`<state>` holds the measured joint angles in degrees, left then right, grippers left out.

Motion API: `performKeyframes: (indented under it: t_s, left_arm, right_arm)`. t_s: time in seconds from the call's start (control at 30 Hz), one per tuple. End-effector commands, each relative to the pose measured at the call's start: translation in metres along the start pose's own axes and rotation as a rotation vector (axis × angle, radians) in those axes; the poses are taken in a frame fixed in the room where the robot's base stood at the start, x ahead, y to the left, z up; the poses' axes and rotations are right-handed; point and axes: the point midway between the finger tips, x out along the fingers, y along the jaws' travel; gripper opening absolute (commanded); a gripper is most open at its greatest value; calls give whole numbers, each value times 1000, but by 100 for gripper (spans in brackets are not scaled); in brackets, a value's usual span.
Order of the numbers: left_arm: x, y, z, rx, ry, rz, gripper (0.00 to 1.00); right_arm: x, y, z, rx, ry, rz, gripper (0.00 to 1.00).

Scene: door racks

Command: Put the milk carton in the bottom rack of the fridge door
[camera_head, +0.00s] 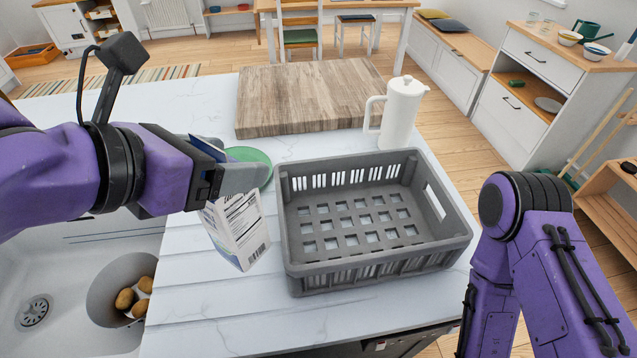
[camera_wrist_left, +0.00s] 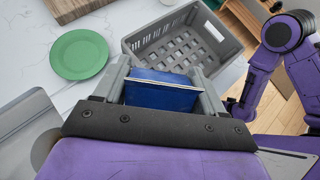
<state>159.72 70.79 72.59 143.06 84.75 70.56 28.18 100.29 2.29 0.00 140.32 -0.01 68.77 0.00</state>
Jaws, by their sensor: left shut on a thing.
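The milk carton (camera_head: 240,231) is white with printed text and a barcode, and its blue top (camera_wrist_left: 160,92) shows in the left wrist view. My left gripper (camera_head: 240,180) is shut on the carton's upper part and holds it tilted, over the counter just left of the grey crate. I cannot tell whether the carton's bottom touches the counter. My right arm shows at the right of the head view, but its gripper is out of frame. The fridge door and its bottom rack are not in view.
An empty grey crate (camera_head: 300,271) stands on the white counter (camera_head: 190,320). A green plate (camera_head: 262,158), a wooden board (camera_head: 300,98) and a white jug (camera_head: 402,112) stand behind. A sink (camera_head: 75,265) with a bowl of potatoes is at left.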

Motion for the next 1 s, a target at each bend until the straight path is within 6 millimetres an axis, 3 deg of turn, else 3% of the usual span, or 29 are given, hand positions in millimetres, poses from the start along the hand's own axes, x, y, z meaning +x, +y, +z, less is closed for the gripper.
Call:
performKeyframes:
  t_s: [0.1, 0.2, 0.47, 0.63, 0.87, 1.0]
  left_arm:
    - [-1, 2, 2, 1, -6, 1, 0]
    - [14, 16, 4, -1, -4, -1, 0]
    - [64, 67, 13, -4, 5, -3, 0]
    - [107, 89, -15, -1, 3, -1, 0]
    - [130, 104, -26, 2, -2, 0, 0]
    - [144, 106, -43, 1, 2, -2, 0]
  right_arm:
    - [-4, 1, -1, 0, -1, 1, 0]
    - [-13, 2, -5, -1, -2, 1, 0]
    - [-75, 7, -31, 0, -1, 1, 0]
    - [-68, 6, -28, -1, -1, 1, 0]
    - [-70, 7, -28, -1, -2, 1, 0]
    - [-75, 7, -30, -1, -2, 1, 0]
